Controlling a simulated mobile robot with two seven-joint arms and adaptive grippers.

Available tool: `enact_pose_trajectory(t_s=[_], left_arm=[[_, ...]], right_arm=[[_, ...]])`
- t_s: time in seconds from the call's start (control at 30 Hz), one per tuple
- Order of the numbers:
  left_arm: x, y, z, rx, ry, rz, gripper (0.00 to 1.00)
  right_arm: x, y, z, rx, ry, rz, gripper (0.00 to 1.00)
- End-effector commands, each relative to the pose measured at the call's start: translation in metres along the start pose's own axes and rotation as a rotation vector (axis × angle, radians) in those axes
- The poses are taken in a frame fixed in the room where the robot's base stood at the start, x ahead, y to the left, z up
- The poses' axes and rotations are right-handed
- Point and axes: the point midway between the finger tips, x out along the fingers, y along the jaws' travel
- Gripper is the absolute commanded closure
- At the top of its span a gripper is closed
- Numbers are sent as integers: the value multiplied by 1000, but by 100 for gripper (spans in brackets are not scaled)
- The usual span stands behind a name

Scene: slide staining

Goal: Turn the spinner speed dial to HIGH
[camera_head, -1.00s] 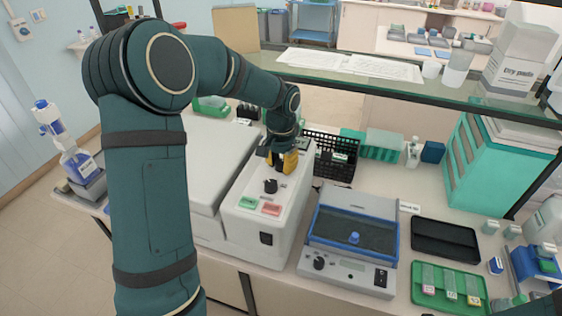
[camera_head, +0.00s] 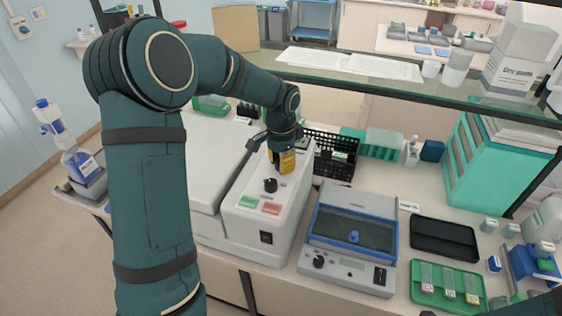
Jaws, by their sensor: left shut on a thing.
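The spinner is a white machine (camera_head: 232,222) with a large pale lid (camera_head: 190,160) on its left part. Its sloped top panel carries a black knob (camera_head: 270,186), with a green label and a red label in front of it. My left gripper (camera_head: 281,163) points down at the back of this panel, behind the visible knob. It is shut on a dial there, which the fingers and a yellow part at the fingertips hide. I cannot read the dial's setting. My right gripper is not in view.
A black wire basket (camera_head: 345,146) stands close behind the gripper. A blue-rimmed bath (camera_head: 310,228) stands to the right, with a black tray (camera_head: 445,240) and a green slide tray (camera_head: 425,296) beyond it. A glass shelf (camera_head: 400,88) crosses above the bench's back.

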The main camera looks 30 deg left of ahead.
Motion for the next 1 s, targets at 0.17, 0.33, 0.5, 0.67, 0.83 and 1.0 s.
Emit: enact_pose_trajectory(t_s=[0.17, 0.33, 0.5, 0.67, 0.83, 1.0], left_arm=[[2, 1, 1, 1, -4, 3, 64], [1, 1, 0, 0, -3, 2, 34], [1, 0, 0, 0, -1, 1, 34], [-6, 0, 0, -1, 1, -1, 34], [-32, 0, 0, 0, 3, -3, 34], [-68, 0, -1, 0, 3, -1, 34]], right_arm=[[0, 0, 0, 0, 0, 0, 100], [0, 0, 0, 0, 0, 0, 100], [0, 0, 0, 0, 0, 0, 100], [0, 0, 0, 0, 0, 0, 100], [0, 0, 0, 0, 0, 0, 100], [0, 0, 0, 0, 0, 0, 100]])
